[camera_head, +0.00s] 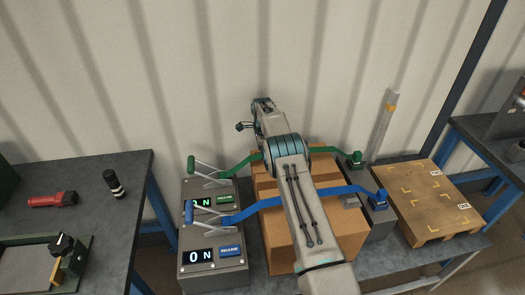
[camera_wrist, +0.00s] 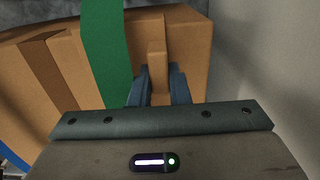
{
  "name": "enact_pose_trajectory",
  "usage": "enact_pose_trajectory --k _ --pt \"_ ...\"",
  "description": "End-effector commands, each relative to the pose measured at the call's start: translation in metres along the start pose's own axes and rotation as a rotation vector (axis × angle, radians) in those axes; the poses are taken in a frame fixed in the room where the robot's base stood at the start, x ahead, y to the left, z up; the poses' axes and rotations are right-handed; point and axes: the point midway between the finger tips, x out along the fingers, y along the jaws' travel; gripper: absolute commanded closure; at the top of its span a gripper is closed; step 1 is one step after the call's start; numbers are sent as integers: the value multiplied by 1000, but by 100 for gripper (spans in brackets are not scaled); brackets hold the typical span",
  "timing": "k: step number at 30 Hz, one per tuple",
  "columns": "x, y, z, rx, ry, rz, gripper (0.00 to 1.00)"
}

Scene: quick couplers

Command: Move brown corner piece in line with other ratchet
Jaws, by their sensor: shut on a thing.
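A small brown corner piece (camera_wrist: 157,72) stands between the two blue-grey fingers of my gripper (camera_wrist: 160,86) in the wrist view. The fingers are shut on it at the box edge, just right of the green strap (camera_wrist: 104,50). In the head view my arm hides the gripper and the piece. The green-handled ratchet (camera_head: 192,166) and the blue-handled ratchet (camera_head: 190,210) sit on the left of the boxes. The green strap (camera_head: 241,162) and the blue strap (camera_head: 270,202) run from them across the cardboard boxes (camera_head: 280,240).
Green (camera_head: 355,158) and blue (camera_head: 378,199) strap ends sit on the right. A wooden pallet (camera_head: 420,195) with yellow marks lies beyond them. A left bench (camera_head: 95,205) holds a red flashlight (camera_head: 52,199). A corrugated wall (camera_head: 160,80) stands close behind. The blue ratchet's display reads 0 N.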

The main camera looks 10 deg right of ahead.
Motion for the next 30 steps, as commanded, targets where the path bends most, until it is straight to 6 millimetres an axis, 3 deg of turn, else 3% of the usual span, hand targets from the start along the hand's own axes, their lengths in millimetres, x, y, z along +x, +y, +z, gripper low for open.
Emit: enact_pose_trajectory --k 11,12,14,24,30 --pt "4 0 0 0 0 0 100" --pt "4 0 0 0 0 0 76" --pt "4 0 0 0 0 0 59" --pt "2 0 0 0 0 -1 59" --pt "-26 -1 0 0 0 -4 59"
